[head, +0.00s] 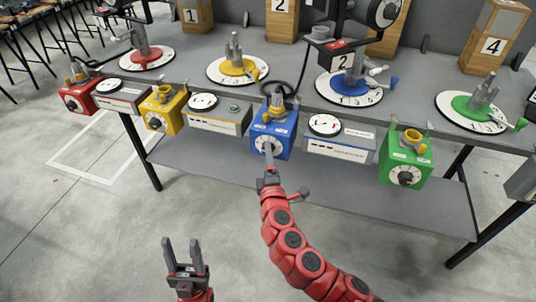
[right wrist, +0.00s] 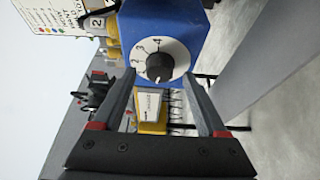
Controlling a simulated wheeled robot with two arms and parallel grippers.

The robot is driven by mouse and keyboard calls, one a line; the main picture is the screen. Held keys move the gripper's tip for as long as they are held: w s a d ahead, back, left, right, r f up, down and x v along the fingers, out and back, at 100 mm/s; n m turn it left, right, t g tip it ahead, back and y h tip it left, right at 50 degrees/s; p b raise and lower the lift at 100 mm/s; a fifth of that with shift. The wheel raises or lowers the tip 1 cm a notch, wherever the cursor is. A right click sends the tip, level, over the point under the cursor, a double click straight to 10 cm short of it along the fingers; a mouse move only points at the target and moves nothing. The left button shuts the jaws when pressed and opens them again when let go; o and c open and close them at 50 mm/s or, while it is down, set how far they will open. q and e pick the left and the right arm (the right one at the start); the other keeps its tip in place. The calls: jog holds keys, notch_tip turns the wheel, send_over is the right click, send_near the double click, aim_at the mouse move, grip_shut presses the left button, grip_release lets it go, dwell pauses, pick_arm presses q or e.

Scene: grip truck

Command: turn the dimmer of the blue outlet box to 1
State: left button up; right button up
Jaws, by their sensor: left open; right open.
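The blue outlet box (head: 285,133) hangs at the front edge of the bench in the head view. Its white dial (right wrist: 172,49) with a black dimmer knob (right wrist: 160,67) fills the upper middle of the right wrist view. My right gripper (head: 268,148) reaches up to the box front and partly hides the dial in the head view. In the right wrist view my right gripper (right wrist: 159,76) is open, with the knob between its fingertips in the picture; contact cannot be told. The knob's setting cannot be read clearly. My left gripper (head: 184,247) is open and empty, low, away from the bench.
Red (head: 78,98), yellow (head: 162,112) and green (head: 405,160) outlet boxes hang along the same edge. Meter boxes (head: 340,138) sit between them. The bench (head: 205,53) carries coloured dial stands. A lower shelf (head: 330,195) lies behind my right arm.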

jog(key=shift+w, duration=0.7)
jog(key=shift+f, duration=0.1)
grip_shut()
